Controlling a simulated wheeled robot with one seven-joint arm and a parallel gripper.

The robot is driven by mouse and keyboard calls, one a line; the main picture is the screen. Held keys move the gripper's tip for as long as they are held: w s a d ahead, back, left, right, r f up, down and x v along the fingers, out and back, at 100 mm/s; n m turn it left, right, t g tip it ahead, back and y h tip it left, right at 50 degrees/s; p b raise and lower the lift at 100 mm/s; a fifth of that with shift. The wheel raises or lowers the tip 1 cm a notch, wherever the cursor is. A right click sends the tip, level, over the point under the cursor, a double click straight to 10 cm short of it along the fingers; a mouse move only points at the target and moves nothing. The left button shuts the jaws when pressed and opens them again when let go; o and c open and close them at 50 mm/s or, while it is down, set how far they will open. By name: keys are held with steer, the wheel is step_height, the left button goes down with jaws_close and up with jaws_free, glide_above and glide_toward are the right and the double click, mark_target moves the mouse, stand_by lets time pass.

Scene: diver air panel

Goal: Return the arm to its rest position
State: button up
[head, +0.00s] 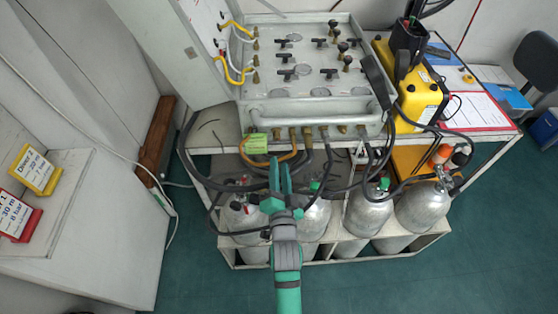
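My gripper (281,170) is at the end of my green and grey arm, which reaches up from the bottom middle of the head view. Its two green fingers point away from me toward the front of the panel, with a narrow gap between them and nothing seen held. The grey air panel (310,108) stands on a bench behind it, with several black valve handles and gauges on its top face. Hoses and the silver cylinders (369,212) lie below and around the gripper. I cannot tell whether the fingers touch any hose behind them.
A yellow case (418,100) stands right of the panel, beside a clipboard (470,108). A white cabinet (80,220) with a yellow sign (35,171) and a red sign (17,216) is at left. Black hoses hang in front of the bench. Green floor (480,260) is clear at lower right.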

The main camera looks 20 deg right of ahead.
steer(key=shift+s+a, duration=0.1)
steer(key=shift+s, duration=0.15)
stand_by(0.4)
steer(key=s+a+f+n+y, duration=0.1)
steer(key=s+a+f+n, duration=0.3)
steer(key=s, duration=0.5)
steer(key=s+a+f+n+y, duration=0.2)
steer(key=s+a+f, duration=0.1)
steer(key=s+a, duration=0.4)
steer(key=s+a+r+n+g+y, duration=0.1)
steer(key=s+a+n, duration=0.1)
steer(key=s, duration=0.7)
steer(key=s+a+r+n+g+y, duration=0.1)
steer(key=s+a+n, duration=0.2)
steer(key=s, duration=0.6)
steer(key=shift+a+r+n, duration=0.2)
steer(key=shift+a+n, duration=0.1)
steer(key=shift+n, duration=0.4)
steer(key=shift+o, duration=0.2)
